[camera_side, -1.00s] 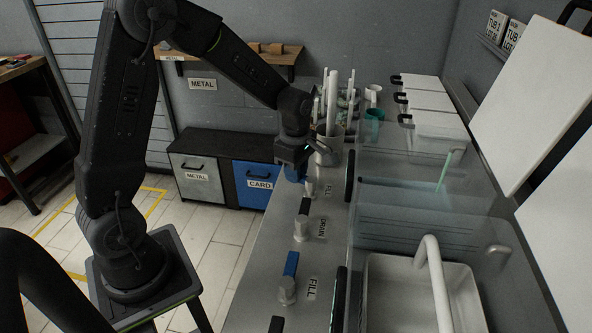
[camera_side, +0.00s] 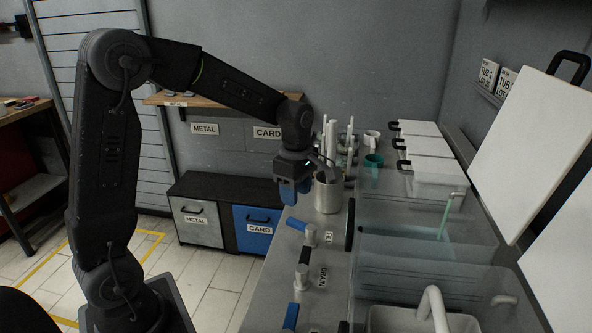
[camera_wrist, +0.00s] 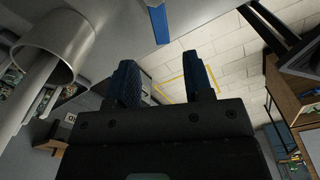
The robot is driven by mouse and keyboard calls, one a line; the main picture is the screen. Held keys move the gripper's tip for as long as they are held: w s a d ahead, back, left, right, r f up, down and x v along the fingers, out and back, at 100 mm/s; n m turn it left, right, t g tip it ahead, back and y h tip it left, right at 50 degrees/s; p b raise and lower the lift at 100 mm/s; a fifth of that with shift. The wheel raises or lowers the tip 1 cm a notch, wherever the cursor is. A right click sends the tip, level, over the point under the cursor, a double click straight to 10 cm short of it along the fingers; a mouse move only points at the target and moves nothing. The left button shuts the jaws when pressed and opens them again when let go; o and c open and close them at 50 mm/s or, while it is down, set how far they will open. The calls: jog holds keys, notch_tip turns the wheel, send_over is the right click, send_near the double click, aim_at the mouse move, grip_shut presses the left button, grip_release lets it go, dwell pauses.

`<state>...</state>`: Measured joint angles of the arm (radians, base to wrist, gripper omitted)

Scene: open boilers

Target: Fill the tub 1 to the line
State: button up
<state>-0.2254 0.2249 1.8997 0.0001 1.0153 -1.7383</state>
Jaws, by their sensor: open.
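My gripper (camera_side: 292,192) hangs over the counter's left edge, left of the steel cup (camera_side: 328,192). In the wrist view its two blue fingers (camera_wrist: 163,84) stand apart with nothing between them. The far FILL valve (camera_side: 309,234) has a blue lever (camera_side: 296,224) pointing left, nearer the camera than my gripper and apart from it. The lever also shows in the wrist view (camera_wrist: 159,24). A clear tub (camera_side: 425,262) beside this valve holds bluish water, with a green strip (camera_side: 447,216) standing in it. I cannot make out a fill line, nor which tub is tub 1.
A DRAIN valve (camera_side: 302,279) with a black lever and another blue lever (camera_side: 291,316) stand nearer. A white basin (camera_side: 390,318) with a curved spout is at the front. White rods stand in the steel cup. Bins (camera_side: 262,228) stand on the floor behind.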

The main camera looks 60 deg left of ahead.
notch_tip(320, 180, up, 6)
dwell(7.7)
